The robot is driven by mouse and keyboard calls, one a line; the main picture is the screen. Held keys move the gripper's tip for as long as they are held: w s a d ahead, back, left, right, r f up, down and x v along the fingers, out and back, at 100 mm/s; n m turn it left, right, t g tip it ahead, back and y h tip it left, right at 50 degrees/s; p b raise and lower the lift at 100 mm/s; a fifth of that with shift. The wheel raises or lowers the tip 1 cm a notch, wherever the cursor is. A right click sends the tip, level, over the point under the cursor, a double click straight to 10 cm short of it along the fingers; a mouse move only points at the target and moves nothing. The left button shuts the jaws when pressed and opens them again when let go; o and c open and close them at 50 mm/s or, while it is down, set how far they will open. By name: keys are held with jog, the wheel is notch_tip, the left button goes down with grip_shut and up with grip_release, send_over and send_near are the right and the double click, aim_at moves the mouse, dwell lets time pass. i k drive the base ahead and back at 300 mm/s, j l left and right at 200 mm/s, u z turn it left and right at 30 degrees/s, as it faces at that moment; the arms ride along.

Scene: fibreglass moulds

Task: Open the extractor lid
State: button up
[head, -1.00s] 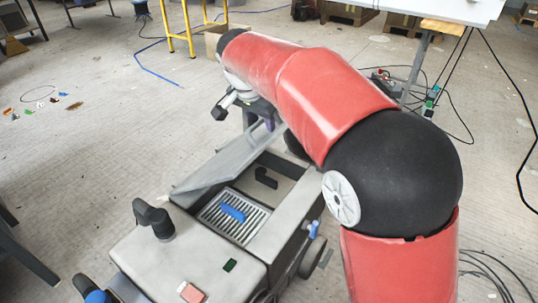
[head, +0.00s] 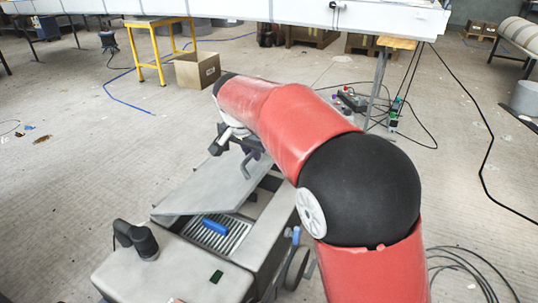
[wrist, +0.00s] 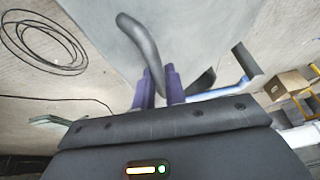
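The extractor (head: 165,275) is a grey box-shaped machine at the lower middle of the head view. Its flat grey lid (head: 195,190) is raised and tilted, with the far right side higher. Under it, a slatted grille (head: 232,238) with a blue piece (head: 215,227) on it shows. My gripper (wrist: 158,88) is at the raised side of the lid. In the wrist view its two purple fingers stand on either side of the lid's curved dark grey handle (wrist: 140,38), close against it. In the head view, my gripper is partly hidden by my arm.
A dark hose fitting (head: 136,238) stands on the extractor's near left top. A long white table (head: 300,12), a yellow stand (head: 155,50) and a cardboard box (head: 197,70) are behind. Cables (head: 470,270) lie on the floor at right. The floor at left is mostly clear.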

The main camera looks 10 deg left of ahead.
aim_at(218, 168)
jog(key=k+j, duration=0.25)
jog(key=k, duration=0.2)
jog(key=k+j, duration=0.25)
jog(key=k, duration=0.25)
